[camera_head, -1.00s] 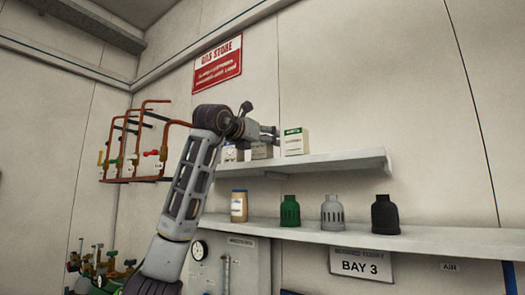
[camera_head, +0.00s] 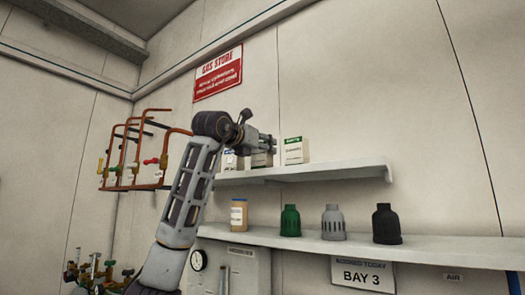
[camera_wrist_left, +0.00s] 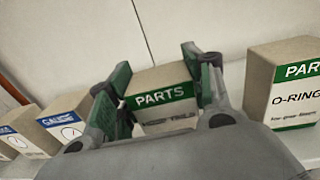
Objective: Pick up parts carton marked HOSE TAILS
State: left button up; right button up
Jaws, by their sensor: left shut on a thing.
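The parts carton marked HOSE TAILS (camera_wrist_left: 165,97) is a tan box with a green PARTS band. Its lower lettering is partly hidden by my wrist in the left wrist view. In the head view this carton (camera_head: 261,159) is in the row on the upper shelf (camera_head: 330,171), largely covered by my gripper. My left gripper (camera_wrist_left: 153,78) has one finger on each side of the carton and is shut on it. The left gripper (camera_head: 268,144) also shows in the head view, reaching in from the left. I cannot tell whether the carton touches the shelf. My right gripper is out of view.
An O-RING parts carton (camera_wrist_left: 288,90) stands close on the right. Blue-banded gauge cartons (camera_wrist_left: 70,120) stand on the left. The lower shelf holds a jar (camera_head: 239,214) and green, grey and black caps (camera_head: 387,224). Copper pipework (camera_head: 150,185) is at left.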

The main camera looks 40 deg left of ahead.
pick_arm(q)
jog(key=shift+s+r+p, duration=0.1)
jog(key=shift+r+p, duration=0.35)
jog(key=shift+r, duration=2.8)
jog(key=s+d+b, duration=0.2)
jog(key=s+b, duration=0.1)
jog(key=s, duration=1.6)
jog(key=shift+s+b, duration=0.25)
jog(key=shift+b, duration=0.15)
